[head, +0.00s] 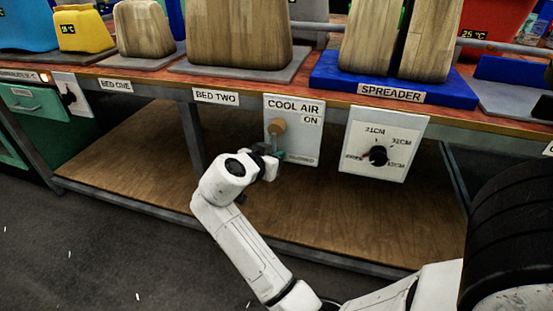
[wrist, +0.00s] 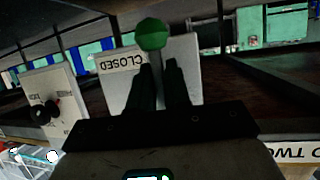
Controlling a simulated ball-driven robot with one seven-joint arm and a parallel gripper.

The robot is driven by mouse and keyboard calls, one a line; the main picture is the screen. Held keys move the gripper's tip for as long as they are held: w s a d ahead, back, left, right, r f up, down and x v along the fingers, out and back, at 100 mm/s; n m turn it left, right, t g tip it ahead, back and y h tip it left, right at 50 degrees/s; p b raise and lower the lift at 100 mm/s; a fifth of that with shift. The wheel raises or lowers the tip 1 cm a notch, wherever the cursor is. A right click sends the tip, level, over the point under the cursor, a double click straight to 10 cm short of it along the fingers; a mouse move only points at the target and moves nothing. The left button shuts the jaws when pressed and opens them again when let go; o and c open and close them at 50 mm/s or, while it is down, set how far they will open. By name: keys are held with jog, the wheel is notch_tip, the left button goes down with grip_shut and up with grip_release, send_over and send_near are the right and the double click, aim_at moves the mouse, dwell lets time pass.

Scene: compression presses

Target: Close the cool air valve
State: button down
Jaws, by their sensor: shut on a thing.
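The cool air panel (head: 306,150) is a pale plate under the counter edge, marked ON near its top and CLOSED near its bottom. A tan round part (head: 277,127) sticks out of it below the title. A teal piece of the valve handle (head: 279,156) shows beside my gripper (head: 265,152), low on the panel near the CLOSED mark. In the wrist view, my gripper (wrist: 160,68) has its fingers around the handle's stem, and the handle's green ball (wrist: 152,35) shows beyond the fingertips, next to the upside-down CLOSED label (wrist: 122,63). The fingers hide part of the stem.
A dial panel (head: 384,143) with a black knob hangs just right of the valve panel. The wooden counter edge (head: 235,90) is above, carrying presses with wooden blocks and the blue spreader base (head: 330,83). A lower shelf (head: 130,160) below is bare.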

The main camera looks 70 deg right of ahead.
jog(key=shift+w, duration=0.1)
dwell(0.3)
jog(key=c, duration=1.2)
grip_release()
jog(key=shift+o, duration=0.2)
jog(key=p+v, duration=0.3)
jog(key=v, duration=0.7)
jog(key=shift+a, duration=0.35)
jog(key=shift+r, duration=0.15)
